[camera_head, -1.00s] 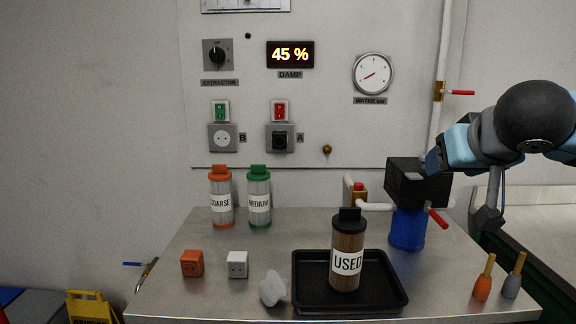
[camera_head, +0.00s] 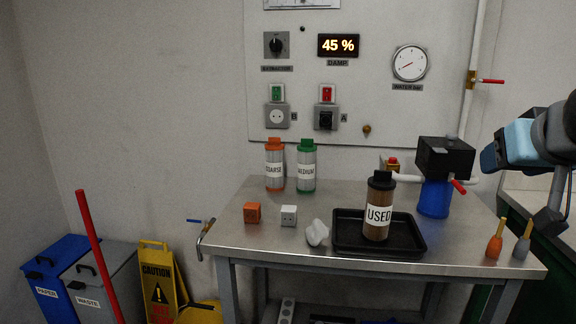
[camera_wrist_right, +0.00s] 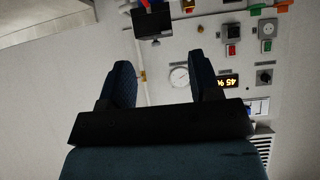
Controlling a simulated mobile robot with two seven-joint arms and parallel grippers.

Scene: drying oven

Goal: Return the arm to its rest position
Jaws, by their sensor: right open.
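My right arm comes in at the right edge of the head view, and its gripper (camera_head: 552,219) hangs at the lower right, beside the table's right end. In the right wrist view my right gripper (camera_wrist_right: 165,80) has its two dark fingers spread apart with nothing between them. Past the fingers the wall panel shows rotated, with the gauge and the 45 % display. The gripper is clear of all objects. My left gripper is not in view.
The metal table (camera_head: 240,236) holds a black tray (camera_head: 345,243) with the USED cartridge (camera_head: 379,207), COARSE (camera_head: 275,165) and MEDIUM (camera_head: 306,166) cartridges, small cubes, and a black-and-blue device (camera_head: 434,198). Bins (camera_head: 53,270) and a yellow caution sign (camera_head: 160,283) stand at left.

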